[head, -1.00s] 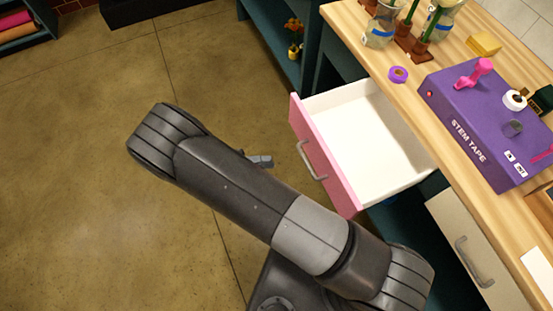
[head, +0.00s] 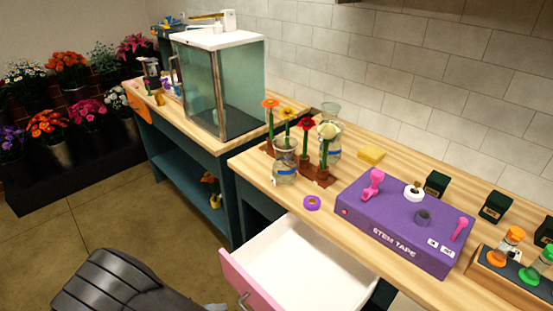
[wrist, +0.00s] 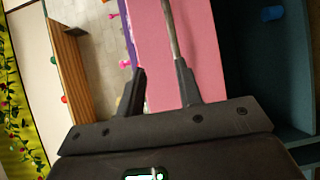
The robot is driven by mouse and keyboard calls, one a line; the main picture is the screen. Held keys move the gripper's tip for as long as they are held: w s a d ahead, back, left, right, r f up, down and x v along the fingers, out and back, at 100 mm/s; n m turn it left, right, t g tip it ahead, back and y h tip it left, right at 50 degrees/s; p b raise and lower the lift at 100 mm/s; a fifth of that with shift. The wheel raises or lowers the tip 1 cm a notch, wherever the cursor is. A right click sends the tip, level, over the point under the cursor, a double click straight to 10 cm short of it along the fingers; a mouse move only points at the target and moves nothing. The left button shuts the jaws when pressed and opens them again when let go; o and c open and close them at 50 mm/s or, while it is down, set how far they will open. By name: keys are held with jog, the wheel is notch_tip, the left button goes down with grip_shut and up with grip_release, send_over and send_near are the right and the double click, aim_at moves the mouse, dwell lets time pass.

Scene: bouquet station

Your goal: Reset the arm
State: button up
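In the head view my dark arm shows at the lower left, and only a small grey bit of my gripper peeks in at the bottom edge. In the wrist view my gripper (wrist: 161,68) has its two fingers apart with nothing held between them. Beyond the fingertips are the pink drawer front (wrist: 200,40) and its metal handle (wrist: 170,25). The pink drawer (head: 238,280) is pulled out, and its white inside looks empty. Its handle (head: 244,300) is partly cut off by the bottom edge.
The wooden counter holds a purple stem tape box (head: 400,225), purple tape roll (head: 312,202), glass jar (head: 284,160), flowers in brown holders (head: 316,172) and a yellow sponge (head: 371,155). A glass cabinet (head: 225,85) stands farther left. Floor is clear left of the drawer.

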jog(key=w+d+r+m+g+y, duration=0.1)
jog(key=w+d+r+g+y, duration=0.2)
jog(key=d+r+y, duration=0.45)
jog(key=w+d+r+m+g+y, duration=0.1)
jog(key=w+d+r+g+y, duration=0.25)
jog(key=d+r, duration=0.6)
jog(key=s+d+r+t+y, duration=0.3)
jog(key=s+d+r+t, duration=0.1)
jog(key=d+r, duration=0.2)
jog(key=s+d+r+t+y, duration=0.3)
jog(key=s+d+r+t, duration=0.1)
jog(key=d+r, duration=0.2)
jog(key=shift+d+r+m+t, duration=0.2)
jog(key=shift+d+m+t, duration=0.2)
jog(key=shift+d, duration=0.4)
